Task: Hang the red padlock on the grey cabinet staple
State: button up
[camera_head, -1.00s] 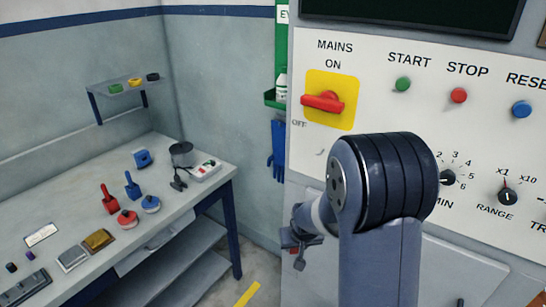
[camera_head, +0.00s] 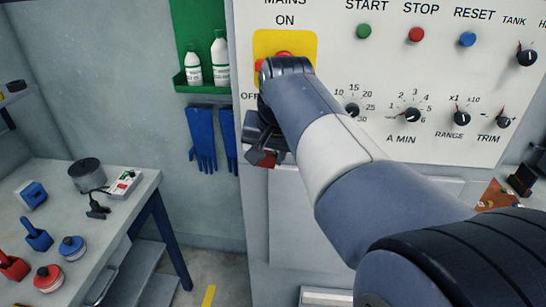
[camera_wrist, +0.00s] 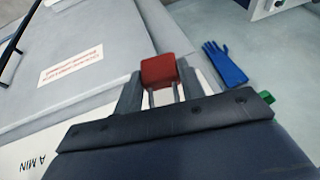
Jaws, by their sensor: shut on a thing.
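The red padlock (camera_wrist: 158,71) is between the two fingers of my gripper (camera_wrist: 160,92), which is shut on it in the wrist view. Two thin grey bars of its shackle run back toward the gripper body. In the head view my gripper (camera_head: 264,146) is in front of the grey cabinet (camera_head: 290,215), below the red mains switch, and a small red part of the padlock (camera_head: 268,160) shows beneath it. I cannot make out a staple in either view; my arm covers part of the cabinet front.
The cabinet panel carries buttons and dials, including a red stop button (camera_head: 416,35). Blue gloves (camera_head: 203,138) hang under a green shelf (camera_head: 190,88) left of the cabinet. A workbench (camera_head: 120,195) with tools stands at the left. A white label (camera_wrist: 70,65) shows in the wrist view.

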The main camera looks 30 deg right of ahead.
jog(key=shift+s+d+r+m, duration=0.1)
jog(key=shift+s+r+m, duration=0.2)
jog(key=shift+s+r, duration=0.85)
jog(key=w+d+f, duration=0.2)
jog(key=w+d, duration=0.3)
jog(key=w, duration=0.3)
jog(key=shift+d+p, duration=0.25)
jog(key=shift+p, duration=0.15)
jog(key=shift+w, duration=0.15)
jog(key=o, duration=1.1)
